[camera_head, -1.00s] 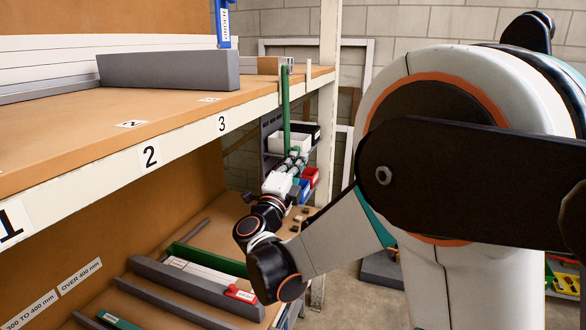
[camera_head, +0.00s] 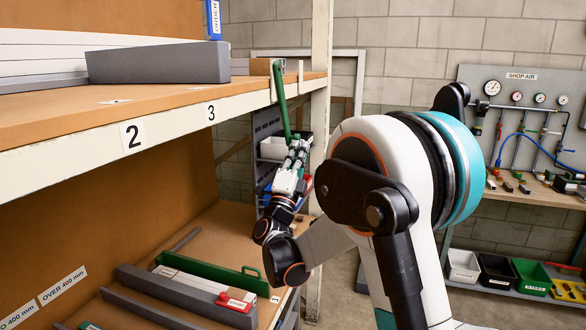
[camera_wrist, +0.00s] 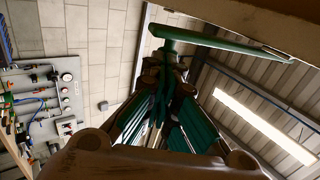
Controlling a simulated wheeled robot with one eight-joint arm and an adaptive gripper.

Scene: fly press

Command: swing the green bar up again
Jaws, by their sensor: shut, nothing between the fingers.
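The green bar (camera_head: 282,103) hangs from the front edge of the upper shelf, near its right end. It slants a little, with its lower end to the right of its top. My gripper (camera_head: 298,141) is shut and empty, pointing up beside the lower end of the bar. In the wrist view the bar (camera_wrist: 225,44) crosses just beyond the fingertips (camera_wrist: 168,55), its far end close to the shelf edge. I cannot tell whether the fingers touch it.
The upper shelf (camera_head: 180,100) holds a grey block (camera_head: 158,63). A white upright (camera_head: 320,110) stands right of the bar. Below lies a lower shelf with a green handled piece (camera_head: 210,268). A shop air panel (camera_head: 520,120) and bins (camera_head: 497,270) stand at right.

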